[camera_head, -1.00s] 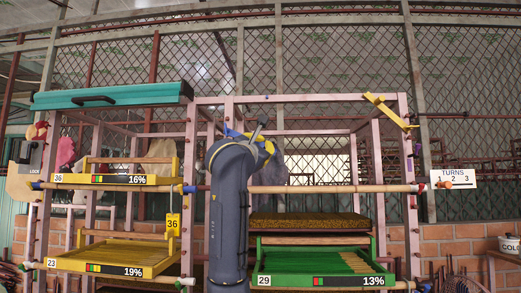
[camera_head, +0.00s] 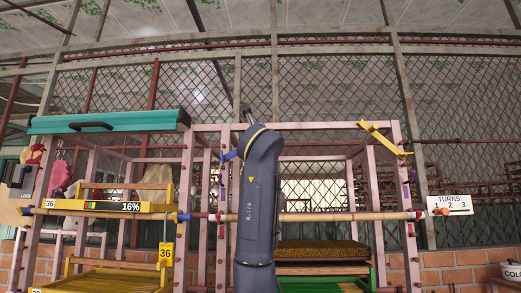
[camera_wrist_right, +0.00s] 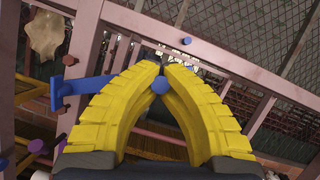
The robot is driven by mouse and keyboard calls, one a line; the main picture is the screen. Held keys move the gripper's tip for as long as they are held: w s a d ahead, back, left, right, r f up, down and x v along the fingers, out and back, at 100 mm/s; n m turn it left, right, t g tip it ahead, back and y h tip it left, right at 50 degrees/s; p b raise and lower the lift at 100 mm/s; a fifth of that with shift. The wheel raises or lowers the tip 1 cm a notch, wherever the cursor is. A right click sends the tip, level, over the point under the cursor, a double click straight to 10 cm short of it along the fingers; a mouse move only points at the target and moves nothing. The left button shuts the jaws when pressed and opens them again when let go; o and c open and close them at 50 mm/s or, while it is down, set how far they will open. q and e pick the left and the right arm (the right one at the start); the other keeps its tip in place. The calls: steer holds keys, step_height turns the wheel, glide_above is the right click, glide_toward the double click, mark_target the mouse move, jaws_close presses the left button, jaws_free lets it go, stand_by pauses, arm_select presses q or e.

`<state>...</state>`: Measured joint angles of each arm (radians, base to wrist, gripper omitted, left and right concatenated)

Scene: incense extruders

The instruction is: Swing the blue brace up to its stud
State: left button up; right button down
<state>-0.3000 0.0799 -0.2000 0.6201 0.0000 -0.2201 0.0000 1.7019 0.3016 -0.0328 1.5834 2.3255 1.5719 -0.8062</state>
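The blue brace (camera_head: 228,156) shows in the head view just left of my right arm, near the pink frame's middle post. In the right wrist view the blue brace (camera_wrist_right: 90,88) runs from the left to behind my right gripper's finger. My right gripper (camera_wrist_right: 164,70) has its yellow fingers nearly together, with a round blue knob (camera_wrist_right: 160,85) between them, seemingly the brace's. A blue stud (camera_wrist_right: 187,41) sits on the pink beam beyond the fingertips, apart from them. In the head view my arm hides the right gripper. My left gripper is not in view.
A pink rack (camera_head: 320,127) spans the view, with a wooden bar (camera_head: 330,217) across its front. A yellow latch (camera_head: 384,137) sits at its upper right corner. A teal lidded box (camera_head: 110,121) tops the left side. Yellow trays (camera_head: 120,206) stand below it.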

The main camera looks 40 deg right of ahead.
steer(key=shift+w+a+r+n+t+y, duration=0.15)
steer(key=shift+w+a+r+n+y, duration=0.15)
steer(key=shift+r+n, duration=0.35)
steer(key=shift+w+a+r+n+t+y, duration=0.15)
steer(key=shift+r+n+y, duration=0.25)
steer(key=shift+n, duration=0.5)
steer(key=shift+w+a+r+n+t+y, duration=0.15)
steer(key=shift+a+r+n+y, duration=0.25)
steer(key=shift+n, duration=0.35)
steer(key=shift+d+r, duration=0.1)
steer(key=c, duration=1.3)
jaws_free()
steer(key=v, duration=1.2)
steer(key=shift+d, duration=0.1)
